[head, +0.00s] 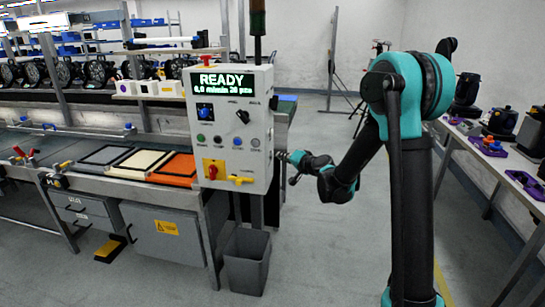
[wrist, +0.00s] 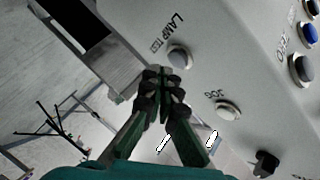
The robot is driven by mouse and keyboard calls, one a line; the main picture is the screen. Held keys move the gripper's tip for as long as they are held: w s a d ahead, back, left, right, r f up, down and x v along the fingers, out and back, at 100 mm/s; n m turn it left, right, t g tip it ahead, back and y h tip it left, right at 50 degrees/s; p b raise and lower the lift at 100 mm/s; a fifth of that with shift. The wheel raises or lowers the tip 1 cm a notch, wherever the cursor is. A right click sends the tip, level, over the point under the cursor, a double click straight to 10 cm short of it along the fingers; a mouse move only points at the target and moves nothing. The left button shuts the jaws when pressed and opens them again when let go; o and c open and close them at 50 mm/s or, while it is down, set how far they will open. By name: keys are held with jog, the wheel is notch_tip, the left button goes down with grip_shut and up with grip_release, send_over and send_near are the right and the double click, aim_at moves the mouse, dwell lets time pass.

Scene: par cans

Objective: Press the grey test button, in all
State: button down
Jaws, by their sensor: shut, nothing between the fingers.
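A light grey control box (head: 231,110) with a green READY display stands at the end of the bench. In the wrist view, a grey round button (wrist: 179,56) labelled LAMP TEST sits on its pale panel (wrist: 225,65). My gripper (wrist: 163,77) is shut and empty, its tips beside the lower left of that button. I cannot tell whether they touch it. A whitish button (wrist: 228,110) labelled JOG lies to the lower right. In the head view, my gripper (head: 284,156) is at the box's right edge, and the LAMP TEST button is not clearly seen.
A blue button (wrist: 310,33) and a grey button (wrist: 303,69) near a ZERO label are at the wrist view's right. The box front carries a red knob (head: 212,172) on yellow. A grey bin (head: 247,262) stands below. Open floor lies right of the box.

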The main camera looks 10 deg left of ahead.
jog(key=d, duration=0.5)
jog(key=shift+s, duration=0.1)
dwell(0.4)
dwell(0.4)
jog(key=s+d+f+n+g+h, duration=0.1)
jog(key=s+d+f+g+h, duration=0.1)
jog(key=s+d, duration=0.7)
jog(key=s+d+f+n+g+h, duration=0.1)
jog(key=s+d+f+g+h, duration=0.1)
jog(key=s+d+f+h, duration=0.3)
jog(key=s+d+f+g+h, duration=0.2)
jog(key=s+d+f, duration=0.3)
jog(key=s+d, duration=0.8)
jog(key=s+h, duration=0.1)
jog(key=s, duration=0.9)
jog(key=shift+s+f+n+g+h, duration=0.15)
jog(key=shift+n+g+h, duration=0.15)
jog(key=shift+n+g, duration=0.1)
